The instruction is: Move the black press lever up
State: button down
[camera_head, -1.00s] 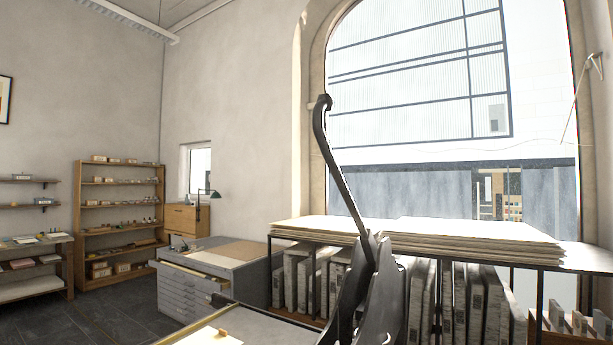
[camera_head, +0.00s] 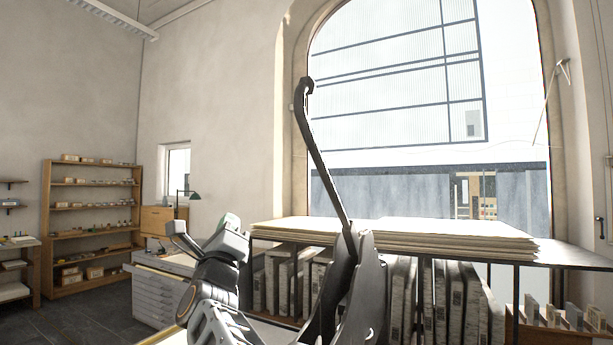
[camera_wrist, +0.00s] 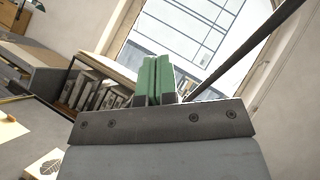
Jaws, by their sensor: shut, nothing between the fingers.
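The black press lever (camera_head: 323,160) stands up from its dark metal bracket (camera_head: 362,290) in the head view, leaning to the left, with a hooked top end in front of the window. My gripper (camera_wrist: 158,80) shows two green finger pads pressed together in the wrist view, with nothing between them. In that view the lever (camera_wrist: 245,52) is a dark bar slanting to the upper right, right of the fingers and apart from them in the picture. Its lower end is hidden behind my gripper's body. In the head view my arm is left of the lever.
A rack holding several upright slabs (camera_head: 405,295) stands behind the bracket, with paper stacks (camera_head: 440,235) on top. A flat-file cabinet (camera_head: 160,290) and a wooden shelf (camera_head: 92,225) are at the left. A large window (camera_head: 400,110) fills the back.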

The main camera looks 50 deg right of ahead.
aim_at(312, 152)
jog(key=s+d+r+m+g+h, duration=0.25)
jog(key=s+m+g+h, duration=0.2)
jog(key=m+g, duration=0.55)
jog(key=s+d+r+m+g+h, duration=0.25)
jog(key=m+g+h, duration=0.25)
jog(key=m+g, duration=0.5)
jog(key=shift+m+t, duration=0.4)
jog(key=shift+m, duration=0.5)
jog(key=p+x, duration=0.2)
jog(key=x, duration=0.2)
jog(key=p+x, duration=0.3)
jog(key=x, duration=0.1)
jog(key=s+d+p+x, duration=0.1)
jog(key=p+x, duration=0.1)
jog(key=x, duration=0.2)
jog(key=shift+f, duration=0.35)
jog(key=shift+d+r+p, duration=0.45)
jog(key=shift+d+p, duration=0.1)
jog(key=shift+p, duration=0.1)
